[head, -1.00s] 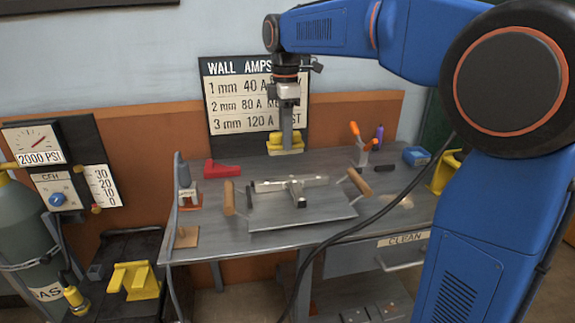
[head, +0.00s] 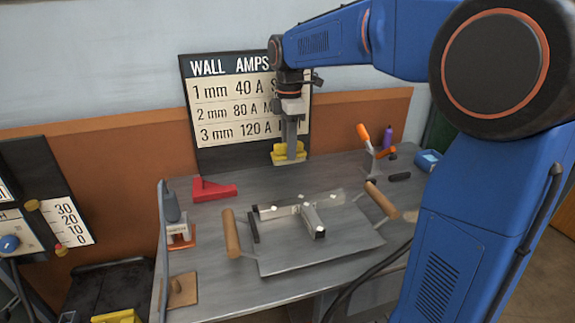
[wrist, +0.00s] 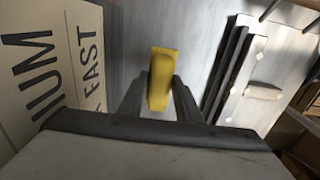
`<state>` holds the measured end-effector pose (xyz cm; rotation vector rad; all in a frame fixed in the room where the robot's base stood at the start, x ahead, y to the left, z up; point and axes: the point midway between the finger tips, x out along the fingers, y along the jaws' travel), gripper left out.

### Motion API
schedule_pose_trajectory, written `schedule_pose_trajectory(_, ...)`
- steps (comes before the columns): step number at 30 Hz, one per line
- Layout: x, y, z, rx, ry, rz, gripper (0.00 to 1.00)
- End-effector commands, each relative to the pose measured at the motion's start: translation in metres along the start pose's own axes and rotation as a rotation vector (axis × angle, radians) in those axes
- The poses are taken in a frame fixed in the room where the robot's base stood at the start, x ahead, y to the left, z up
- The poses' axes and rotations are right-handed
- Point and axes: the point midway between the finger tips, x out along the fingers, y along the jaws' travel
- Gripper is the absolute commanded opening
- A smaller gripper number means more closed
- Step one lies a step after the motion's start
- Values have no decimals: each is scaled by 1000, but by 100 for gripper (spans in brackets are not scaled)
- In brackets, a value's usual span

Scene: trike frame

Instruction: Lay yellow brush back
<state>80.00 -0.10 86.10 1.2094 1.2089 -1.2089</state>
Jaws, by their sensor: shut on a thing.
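My gripper (head: 291,143) points down in front of the wall sign, at the back of the grey bench. It is shut on a yellow thing, which I take for the yellow brush (head: 279,155). No bristles show. In the wrist view the yellow brush (wrist: 161,72) sits between the two dark fingers, with grey bench top beyond it. I cannot tell whether it touches the bench or hangs just above it.
A red angle piece (head: 213,190) lies left of my gripper. A grey plate (head: 335,245) with metal pieces and wooden handles is in front. An orange-handled tool (head: 363,133), a purple bottle (head: 387,137) and a blue box (head: 428,161) stand right. The wall sign (head: 225,105) is close behind.

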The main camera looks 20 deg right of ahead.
Motion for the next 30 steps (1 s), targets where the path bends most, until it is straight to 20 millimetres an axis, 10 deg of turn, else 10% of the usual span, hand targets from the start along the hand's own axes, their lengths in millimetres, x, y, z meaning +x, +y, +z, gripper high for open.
schedule_pose_trajectory(16, 54, 0, 0, 0, 0, -1, 10)
schedule_pose_trajectory(28, 59, 0, 0, 0, 0, 0, 10)
schedule_pose_trajectory(30, 58, 0, 0, 0, 0, 0, 45)
